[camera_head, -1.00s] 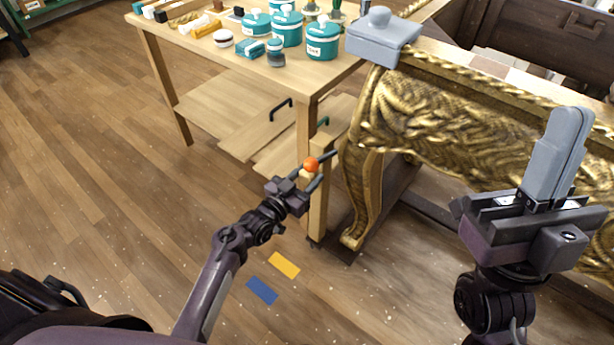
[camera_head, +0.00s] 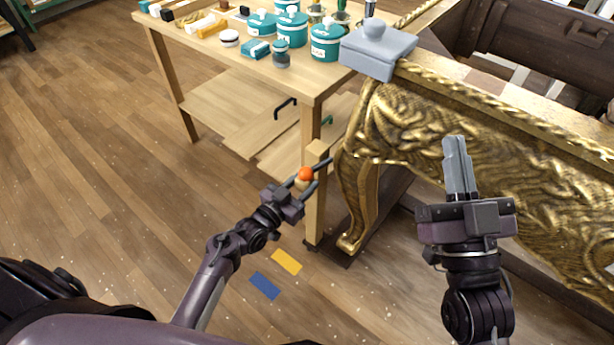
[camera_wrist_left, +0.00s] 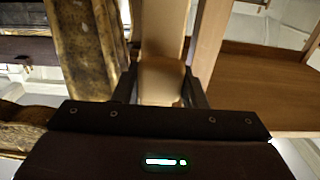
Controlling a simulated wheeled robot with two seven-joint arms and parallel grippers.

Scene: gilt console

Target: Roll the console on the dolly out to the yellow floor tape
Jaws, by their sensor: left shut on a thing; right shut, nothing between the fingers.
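The gilt carved console (camera_head: 400,125) stands at the right on a low dark dolly (camera_head: 392,203), mostly hidden beneath it. A pale wooden post (camera_head: 316,215) rises by the console's near leg. My left gripper (camera_head: 310,172) is shut on a pale wooden piece with an orange knob (camera_head: 305,174) at the post. The left wrist view shows pale wood (camera_wrist_left: 160,80) between its fingers. My right gripper (camera_head: 457,165) is shut and empty, fingers upward, in front of the console. The yellow floor tape (camera_head: 286,262) lies on the floor left of the post.
A wooden table (camera_head: 300,78) with teal canisters (camera_head: 326,42) stands close behind the post. A grey-blue lidded box (camera_head: 378,50) sits at the console's left end. Blue tape (camera_head: 264,286) lies beside the yellow. The floor at left is open.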

